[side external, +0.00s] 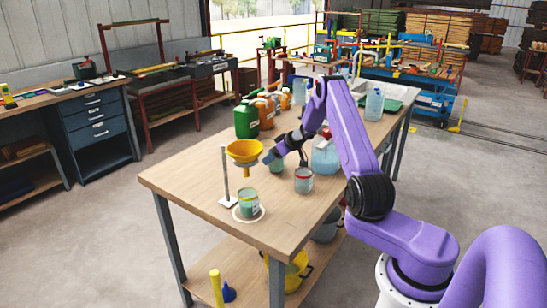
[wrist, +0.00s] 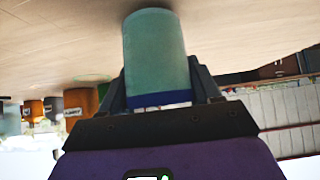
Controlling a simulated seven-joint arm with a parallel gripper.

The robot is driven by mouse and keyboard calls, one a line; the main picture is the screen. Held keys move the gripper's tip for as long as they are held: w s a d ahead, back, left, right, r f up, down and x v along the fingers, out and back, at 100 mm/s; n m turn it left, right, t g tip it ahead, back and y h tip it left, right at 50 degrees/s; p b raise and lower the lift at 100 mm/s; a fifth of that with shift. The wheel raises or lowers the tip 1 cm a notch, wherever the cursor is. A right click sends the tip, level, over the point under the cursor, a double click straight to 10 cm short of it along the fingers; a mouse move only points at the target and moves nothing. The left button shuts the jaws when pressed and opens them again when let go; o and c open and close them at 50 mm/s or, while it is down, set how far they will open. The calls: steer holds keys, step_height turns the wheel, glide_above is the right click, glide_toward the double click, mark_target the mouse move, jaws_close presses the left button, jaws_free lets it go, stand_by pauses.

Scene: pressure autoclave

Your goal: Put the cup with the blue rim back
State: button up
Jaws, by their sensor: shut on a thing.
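The cup with the blue rim (wrist: 156,55) is a grey-green cylinder, and its blue band shows near my gripper in the wrist view. My gripper (side external: 272,158) is shut on it, with one finger on each side. In the side view the held cup (side external: 278,168) is partly hidden by my gripper and lies right of the yellow funnel. The wrist picture is upside down, with the wooden table (wrist: 60,40) at the top. The cup looks about upright. I cannot tell whether its base touches the table.
A yellow funnel (side external: 245,150) sits on a stand (side external: 225,175), above a cup (side external: 248,204) on a white ring. A red-rimmed cup (side external: 303,180) stands right of my gripper. A clear jug (side external: 325,158), a green can (side external: 246,121) and orange cans (side external: 265,112) stand farther back.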

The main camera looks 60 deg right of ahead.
steer(key=shift+f, duration=0.3)
steer(key=o, duration=1.1)
steer(key=shift+r, duration=0.25)
steer(key=v, duration=1.2)
steer(key=shift+f, duration=0.1)
